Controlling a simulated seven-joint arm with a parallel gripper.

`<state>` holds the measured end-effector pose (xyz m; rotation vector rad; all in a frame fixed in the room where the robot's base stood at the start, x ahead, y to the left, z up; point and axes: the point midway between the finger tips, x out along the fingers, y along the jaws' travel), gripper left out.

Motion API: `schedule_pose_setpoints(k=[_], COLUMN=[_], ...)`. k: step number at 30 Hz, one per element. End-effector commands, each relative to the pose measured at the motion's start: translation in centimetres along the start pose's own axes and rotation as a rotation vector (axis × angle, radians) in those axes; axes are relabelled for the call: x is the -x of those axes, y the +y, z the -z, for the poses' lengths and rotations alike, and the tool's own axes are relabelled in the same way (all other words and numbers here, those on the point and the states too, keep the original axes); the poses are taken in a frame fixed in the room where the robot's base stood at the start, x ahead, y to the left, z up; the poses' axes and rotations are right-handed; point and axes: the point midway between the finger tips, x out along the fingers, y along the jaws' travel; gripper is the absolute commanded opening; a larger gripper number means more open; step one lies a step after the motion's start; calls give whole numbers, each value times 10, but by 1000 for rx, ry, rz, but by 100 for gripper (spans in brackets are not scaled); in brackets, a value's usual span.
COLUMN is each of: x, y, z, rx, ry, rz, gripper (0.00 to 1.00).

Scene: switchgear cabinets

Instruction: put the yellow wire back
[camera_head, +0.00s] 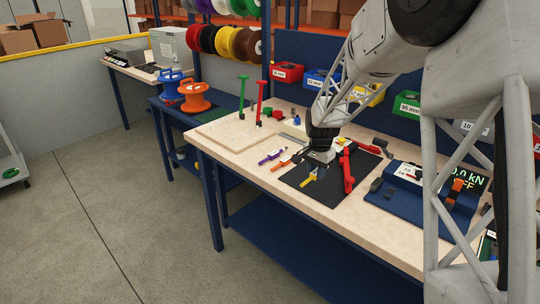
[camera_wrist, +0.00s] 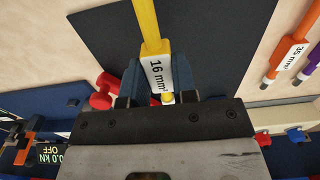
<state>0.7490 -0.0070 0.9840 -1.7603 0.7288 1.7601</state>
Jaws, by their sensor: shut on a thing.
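The yellow wire (camera_wrist: 148,22) has a white label reading 16 mm². My gripper (camera_wrist: 157,78) is shut on it at the label, with a blue-grey finger on each side. In the head view my gripper (camera_head: 318,163) is over the dark mat on the bench, and the yellow wire (camera_head: 307,181) shows just below it. I cannot tell how far the wire is above the mat. An orange wire (camera_head: 286,160) labelled 35 mm² and a purple wire (camera_head: 270,157) lie side by side on the bare bench, left of the mat.
A blue press (camera_head: 408,205) with a display stands further right. Red and green upright tools (camera_head: 259,104) stand at the back left. Coloured bins (camera_head: 287,72) line the back.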

Motion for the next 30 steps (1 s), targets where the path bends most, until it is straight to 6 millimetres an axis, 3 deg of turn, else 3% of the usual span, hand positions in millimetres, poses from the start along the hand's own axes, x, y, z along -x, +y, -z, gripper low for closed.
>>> schedule_pose_setpoints(k=[12, 16, 22, 30], x=[-2, -3, -3, -4], y=[-117, -147, -174, -180], z=[-19, -27, -36, -38], rx=[3, 2, 1, -1], ry=[0, 0, 0, 0], rz=[0, -1, 1, 0], gripper=[0, 0, 0, 0])
